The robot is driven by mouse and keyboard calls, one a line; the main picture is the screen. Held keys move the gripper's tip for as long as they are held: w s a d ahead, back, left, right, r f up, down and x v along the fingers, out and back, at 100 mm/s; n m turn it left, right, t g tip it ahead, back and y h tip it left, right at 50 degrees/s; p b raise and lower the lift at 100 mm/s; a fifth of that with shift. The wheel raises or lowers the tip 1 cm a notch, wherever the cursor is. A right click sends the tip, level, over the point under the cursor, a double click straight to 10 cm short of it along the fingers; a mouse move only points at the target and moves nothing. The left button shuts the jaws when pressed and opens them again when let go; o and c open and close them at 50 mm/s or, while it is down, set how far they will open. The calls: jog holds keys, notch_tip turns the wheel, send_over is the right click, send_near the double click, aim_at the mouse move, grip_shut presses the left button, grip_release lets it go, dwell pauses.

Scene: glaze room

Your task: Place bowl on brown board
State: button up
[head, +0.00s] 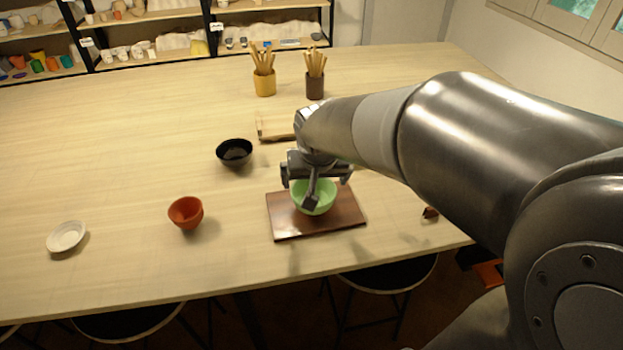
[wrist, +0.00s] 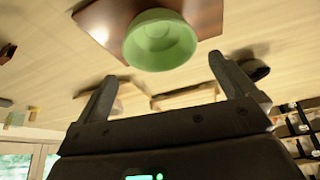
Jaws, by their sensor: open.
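A light green bowl (head: 317,199) sits upright on the brown board (head: 285,226) near the table's front edge. In the wrist view the bowl (wrist: 160,42) rests on the board (wrist: 95,20), beyond my fingertips. My gripper (head: 314,180) is over the bowl in the head view and hides part of it. In the wrist view my gripper (wrist: 165,74) has its two fingers spread wide with nothing held between them. The bowl appears apart from the fingers, though a finger overlaps it in the head view, so contact there is hard to tell.
A red-orange bowl (head: 186,212), a black bowl (head: 234,152) and a white dish (head: 66,236) stand to the left. A pale wooden board (head: 274,126) and two tool-filled pots, yellow (head: 264,84) and brown (head: 315,86), are behind. The table's left side has free room.

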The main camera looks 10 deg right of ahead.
jog(key=s+d+r, duration=0.1)
jog(key=s+r, duration=0.2)
jog(key=s, duration=0.5)
jog(key=s+d+r+n, duration=0.1)
jog(key=s+r, duration=0.2)
jog(key=s, duration=0.5)
jog(key=shift+s+d+t+y, duration=0.3)
jog(key=shift+s+d+t, duration=0.1)
